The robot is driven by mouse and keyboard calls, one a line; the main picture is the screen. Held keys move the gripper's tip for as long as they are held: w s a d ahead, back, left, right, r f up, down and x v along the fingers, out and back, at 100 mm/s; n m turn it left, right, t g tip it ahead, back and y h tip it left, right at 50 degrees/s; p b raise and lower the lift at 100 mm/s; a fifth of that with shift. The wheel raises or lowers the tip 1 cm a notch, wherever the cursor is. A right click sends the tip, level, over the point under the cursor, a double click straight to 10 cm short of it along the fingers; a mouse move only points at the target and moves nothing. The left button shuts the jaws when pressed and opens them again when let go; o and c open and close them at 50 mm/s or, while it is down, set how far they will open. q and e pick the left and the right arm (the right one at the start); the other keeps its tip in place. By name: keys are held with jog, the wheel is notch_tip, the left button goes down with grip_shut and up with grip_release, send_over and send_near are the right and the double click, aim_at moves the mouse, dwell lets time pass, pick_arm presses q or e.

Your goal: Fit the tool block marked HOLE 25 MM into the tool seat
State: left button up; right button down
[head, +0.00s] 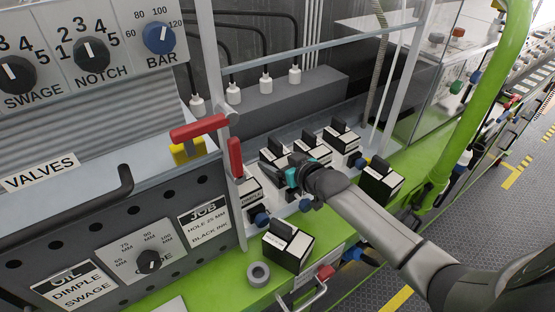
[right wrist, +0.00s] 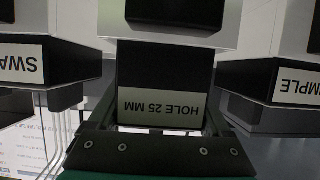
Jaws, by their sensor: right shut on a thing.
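In the right wrist view the tool block marked HOLE 25 MM (right wrist: 165,75) sits between my right gripper's (right wrist: 162,130) fingers, its label upside down. In the head view my right gripper (head: 298,178) reaches the row of blocks at the back of the green bench and hides part of what it holds. Its fingers are shut on the block. I cannot tell whether the block rests on its shelf or is lifted. I cannot make out the tool seat with certainty. My left gripper is not in view.
Neighbouring blocks marked SWA... (right wrist: 22,65) and DIMPLE (right wrist: 285,85) stand close on either side. Other blocks stand at right (head: 380,182) and in front (head: 288,245), near a grey tape roll (head: 258,273). A red-handled lever (head: 198,128) and a job card (head: 204,222) are at left.

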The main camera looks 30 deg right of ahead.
jog(key=shift+w+f+b, duration=0.1)
jog(key=shift+f+b, duration=0.55)
